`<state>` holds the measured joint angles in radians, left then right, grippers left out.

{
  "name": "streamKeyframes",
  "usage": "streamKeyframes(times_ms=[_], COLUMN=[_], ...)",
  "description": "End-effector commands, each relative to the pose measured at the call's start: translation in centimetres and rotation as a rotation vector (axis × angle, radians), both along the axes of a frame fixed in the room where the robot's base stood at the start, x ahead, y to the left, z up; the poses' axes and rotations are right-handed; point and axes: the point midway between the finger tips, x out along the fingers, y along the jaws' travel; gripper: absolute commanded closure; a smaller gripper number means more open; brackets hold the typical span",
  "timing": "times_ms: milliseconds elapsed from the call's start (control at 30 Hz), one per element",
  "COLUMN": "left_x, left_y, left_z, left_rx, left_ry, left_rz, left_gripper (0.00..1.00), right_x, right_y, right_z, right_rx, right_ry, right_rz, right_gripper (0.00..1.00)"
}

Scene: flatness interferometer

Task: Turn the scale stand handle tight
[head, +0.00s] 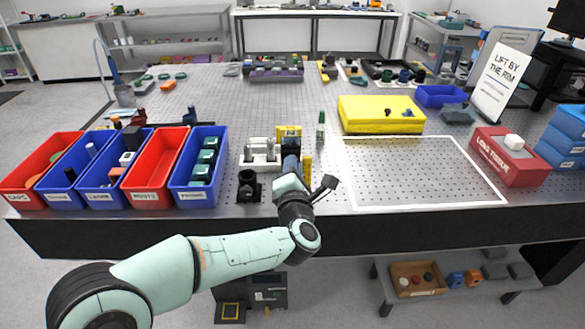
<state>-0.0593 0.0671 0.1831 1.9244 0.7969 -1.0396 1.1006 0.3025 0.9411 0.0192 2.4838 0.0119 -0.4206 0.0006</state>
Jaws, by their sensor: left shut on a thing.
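My left arm reaches from the lower left to the front edge of the perforated table. Its gripper (291,150) points away from me at a yellow upright stand (288,131), which I take to be the scale stand. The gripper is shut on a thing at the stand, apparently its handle. The hand and wrist hide the handle, so its angle cannot be told. Yellow also shows just right of the gripper. My right gripper is not in view.
A pale block fixture (260,163) and a black holder (249,187) stand close left. A slim green upright piece (321,131) is close right. Red and blue bins (145,198) line the left front. A white-outlined area (415,205) at right is clear. A yellow case (381,122) lies behind it.

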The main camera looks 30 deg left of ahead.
Motion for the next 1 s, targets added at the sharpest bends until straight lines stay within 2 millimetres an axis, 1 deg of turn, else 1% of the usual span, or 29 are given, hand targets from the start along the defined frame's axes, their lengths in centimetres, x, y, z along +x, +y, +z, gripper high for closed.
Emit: streamKeyframes(times_ms=[200, 500, 700, 1000], left_x=[0.0, 0.0, 0.0, -0.01], left_y=[-0.06, -0.07, -0.04, -0.03], left_z=[-0.11, -0.21, -0.27, -0.31], left_rx=[0.163, 0.329, 0.389, 0.417], left_ry=[0.102, 0.205, 0.242, 0.258], left_rz=[0.0, -0.001, 0.0, 0.001], left_gripper=[1.0, 1.0, 1.0, 1.0], right_x=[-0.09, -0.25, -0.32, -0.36], right_y=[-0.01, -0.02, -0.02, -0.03], right_z=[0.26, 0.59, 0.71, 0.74], right_rx=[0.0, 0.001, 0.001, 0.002], right_ry=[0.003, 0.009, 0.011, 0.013], right_rz=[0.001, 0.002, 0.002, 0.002], right_gripper=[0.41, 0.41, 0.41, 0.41])
